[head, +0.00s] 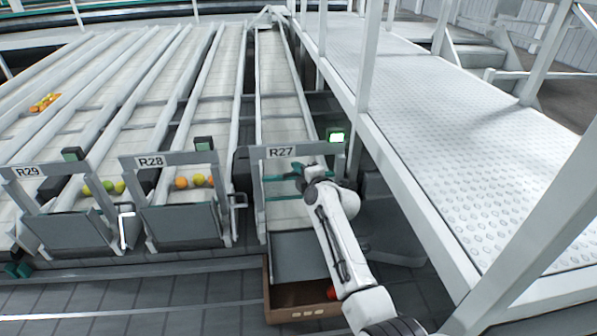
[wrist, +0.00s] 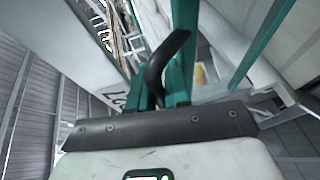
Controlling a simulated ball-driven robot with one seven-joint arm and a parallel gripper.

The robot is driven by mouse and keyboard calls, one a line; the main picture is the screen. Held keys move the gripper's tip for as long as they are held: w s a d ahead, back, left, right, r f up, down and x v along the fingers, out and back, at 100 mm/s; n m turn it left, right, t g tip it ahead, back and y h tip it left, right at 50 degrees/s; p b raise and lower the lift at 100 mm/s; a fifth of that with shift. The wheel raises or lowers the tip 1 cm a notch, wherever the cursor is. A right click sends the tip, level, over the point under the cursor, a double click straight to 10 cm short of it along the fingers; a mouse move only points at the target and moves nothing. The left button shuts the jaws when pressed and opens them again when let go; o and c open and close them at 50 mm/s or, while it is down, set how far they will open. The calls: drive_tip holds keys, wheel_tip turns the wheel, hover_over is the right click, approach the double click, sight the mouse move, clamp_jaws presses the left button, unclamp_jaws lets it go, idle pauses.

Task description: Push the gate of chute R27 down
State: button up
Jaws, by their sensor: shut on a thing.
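Chute R27 is the rightmost chute in the head view, under a frame with its sign (head: 281,152). A grey plate (head: 300,257) slopes at its lower end, lower than the plates of the neighbouring chutes. Teal bars cross the chute mouth above it; I cannot tell whether they belong to the gate. My gripper (head: 297,174) is at the right side of the R27 frame, just below the sign. In the wrist view, my gripper (wrist: 163,92) is shut around a dark curved handle (wrist: 167,58). The handle is hidden in the head view.
A brown box (head: 292,314) with a red fruit (head: 332,293) stands below R27. Chutes R28 (head: 180,223) and R29 (head: 65,232) hold several fruits behind their plates. A raised metal walkway (head: 470,150) with posts stands close on the right.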

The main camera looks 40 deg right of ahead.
sight(297, 192)
clamp_jaws()
wheel_tip(297, 192, down, 9)
drive_tip(key=b, duration=1.1)
drive_tip(key=shift+b, duration=0.35)
drive_tip(key=shift+s+f, duration=0.1)
drive_tip(key=shift+f, duration=0.1)
drive_tip(key=o, duration=0.5)
unclamp_jaws()
drive_tip(key=shift+o, duration=0.5)
